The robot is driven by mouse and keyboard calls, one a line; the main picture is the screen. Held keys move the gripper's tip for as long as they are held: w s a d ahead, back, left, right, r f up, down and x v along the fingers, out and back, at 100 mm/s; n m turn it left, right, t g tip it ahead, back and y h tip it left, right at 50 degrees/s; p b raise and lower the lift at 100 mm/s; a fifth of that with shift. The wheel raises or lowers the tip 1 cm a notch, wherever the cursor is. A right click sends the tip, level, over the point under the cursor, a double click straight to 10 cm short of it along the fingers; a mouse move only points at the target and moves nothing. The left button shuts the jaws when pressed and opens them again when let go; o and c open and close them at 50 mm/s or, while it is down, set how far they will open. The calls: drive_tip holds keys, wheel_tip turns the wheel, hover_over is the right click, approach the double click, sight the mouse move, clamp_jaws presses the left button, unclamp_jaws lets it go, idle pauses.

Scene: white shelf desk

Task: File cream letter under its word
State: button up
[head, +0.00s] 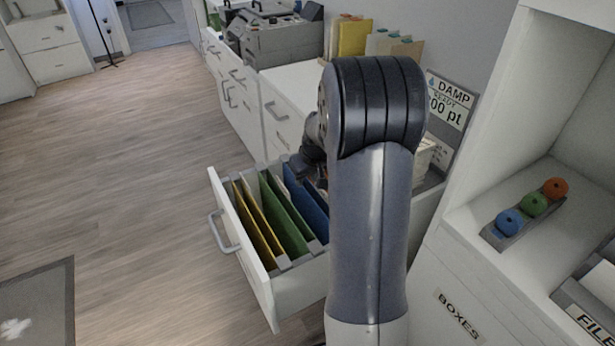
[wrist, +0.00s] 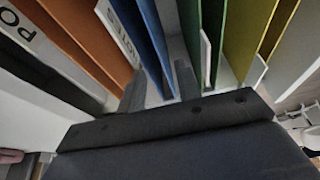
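The cream letter cannot be made out for certain in either view. My gripper (head: 308,172) is over the open drawer (head: 243,255), near its blue divider (head: 306,203). The blue divider also shows there (wrist: 153,38), just beyond the fingers. An orange divider (wrist: 92,40) is left of them, and green (wrist: 237,45) and yellow dividers are to the right. A white word label (wrist: 120,32) near the blue divider is only partly readable. My arm hides the drawer's right part.
A white shelf (head: 480,218) at right holds a rack with blue, green and orange round pieces (head: 534,204). A grey machine (head: 272,38) is at the back.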

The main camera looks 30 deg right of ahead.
drive_tip(key=shift+s+a+f, duration=0.2)
drive_tip(key=shift+s+f, duration=0.1)
drive_tip(key=shift+f, duration=0.4)
drive_tip(key=w+p+v, duration=0.1)
drive_tip(key=p+v, duration=0.1)
drive_tip(key=v, duration=1)
drive_tip(key=shift+d, duration=0.2)
drive_tip(key=x, duration=0.9)
drive_tip(key=shift+w+f, duration=0.25)
drive_tip(key=shift+f, duration=0.05)
drive_tip(key=shift+a, duration=0.15)
